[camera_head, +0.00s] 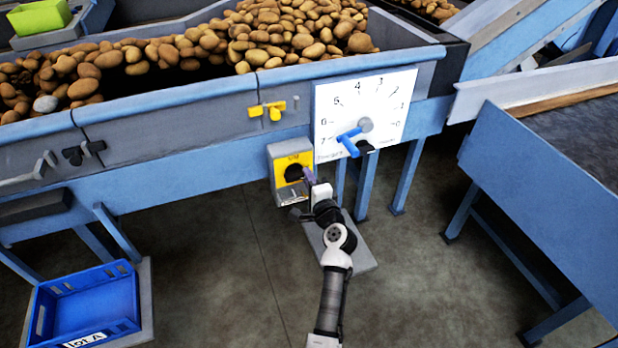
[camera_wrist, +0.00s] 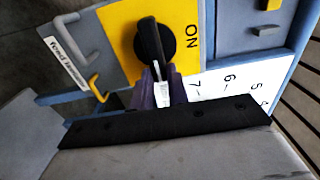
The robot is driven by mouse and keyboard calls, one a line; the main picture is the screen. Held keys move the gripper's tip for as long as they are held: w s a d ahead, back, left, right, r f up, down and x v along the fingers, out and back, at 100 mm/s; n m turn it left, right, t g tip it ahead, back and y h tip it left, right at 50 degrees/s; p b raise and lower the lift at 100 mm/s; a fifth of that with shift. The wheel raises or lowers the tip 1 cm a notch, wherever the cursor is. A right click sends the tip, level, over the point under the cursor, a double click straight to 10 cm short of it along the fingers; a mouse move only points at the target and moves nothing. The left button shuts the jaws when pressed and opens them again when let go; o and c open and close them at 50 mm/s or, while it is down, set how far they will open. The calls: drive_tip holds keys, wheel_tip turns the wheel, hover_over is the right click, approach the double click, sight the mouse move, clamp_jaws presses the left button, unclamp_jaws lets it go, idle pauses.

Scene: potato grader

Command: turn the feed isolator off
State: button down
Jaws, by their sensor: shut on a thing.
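The feed isolator (camera_head: 281,158) is a grey box with a yellow plate on the blue side frame of the grader. Its black rotary knob (camera_head: 293,173) shows larger in the wrist view (camera_wrist: 168,42), where its grip bar runs roughly up and down the picture. The word ON lies on the plate to the right of the knob there. A white label (camera_wrist: 66,62) reading "Feed isolator" is at the left. My gripper (camera_head: 308,178) is at the knob, and its purple fingers (camera_wrist: 152,92) are shut on the near end of the bar. The fingertips partly hide it.
A white dial board (camera_head: 390,95) with a blue pointer lever (camera_head: 348,142) is just right of the isolator. A yellow handle (camera_head: 267,111) is above. A metal and yellow hasp (camera_wrist: 95,88) is beside the knob. A blue crate (camera_head: 85,305) stands at lower left.

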idle(0.4)
drive_tip(key=c, duration=1.4)
unclamp_jaws()
drive_tip(key=shift+o, duration=0.2)
drive_tip(key=b+v, duration=0.3)
drive_tip(key=v, duration=1.1)
drive_tip(key=shift+w, duration=0.1)
